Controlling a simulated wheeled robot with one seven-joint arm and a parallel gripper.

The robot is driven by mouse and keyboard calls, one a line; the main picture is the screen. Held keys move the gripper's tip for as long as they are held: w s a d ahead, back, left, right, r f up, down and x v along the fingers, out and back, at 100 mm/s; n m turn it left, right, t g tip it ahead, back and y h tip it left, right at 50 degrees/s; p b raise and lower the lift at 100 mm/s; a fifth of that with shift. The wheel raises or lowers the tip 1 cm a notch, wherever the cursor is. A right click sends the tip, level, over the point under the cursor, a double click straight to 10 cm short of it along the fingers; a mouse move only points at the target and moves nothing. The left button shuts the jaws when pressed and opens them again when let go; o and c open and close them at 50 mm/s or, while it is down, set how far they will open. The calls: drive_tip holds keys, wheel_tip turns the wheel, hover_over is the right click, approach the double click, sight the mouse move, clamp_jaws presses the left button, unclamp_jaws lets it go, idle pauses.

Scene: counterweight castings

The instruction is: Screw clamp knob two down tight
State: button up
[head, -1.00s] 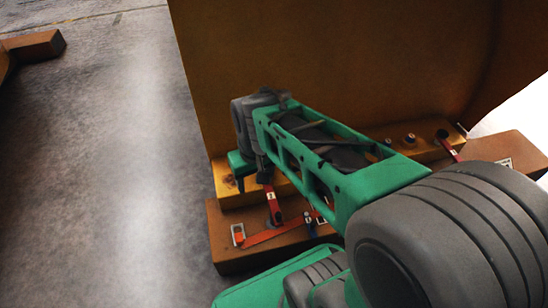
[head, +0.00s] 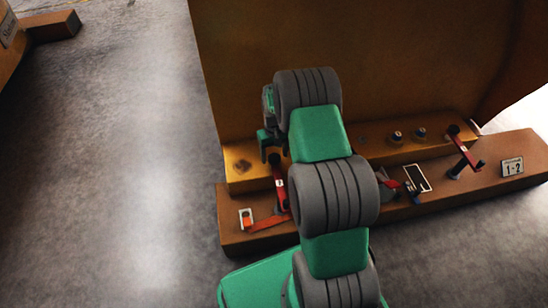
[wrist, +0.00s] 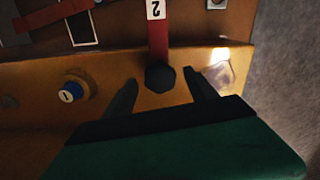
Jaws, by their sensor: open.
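Clamp knob two (wrist: 160,78) is a dark, faceted knob at the end of a red clamp arm (wrist: 157,38) labelled 2, upside down in the wrist view. My gripper (wrist: 161,84) is open, with one finger on each side of the knob and a visible gap on both sides. Whether the fingers are level with the knob or above it I cannot tell. In the head view the knob (head: 275,159) and its red arm (head: 280,186) show at the left end of the yellow ledge, just below my gripper (head: 268,148). The knob's seating is hidden.
A blue-ringed stud marked 1 (wrist: 72,92) stands on the ledge beside the knob. Another red clamp (head: 464,148) with a black knob is farther right, near a plate reading 1-2 (head: 512,167). A tall brown casting (head: 350,60) rises behind.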

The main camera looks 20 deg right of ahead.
drive_tip(key=shift+f, duration=0.3)
drive_tip(key=shift+c, duration=0.3)
drive_tip(key=c, duration=1.3)
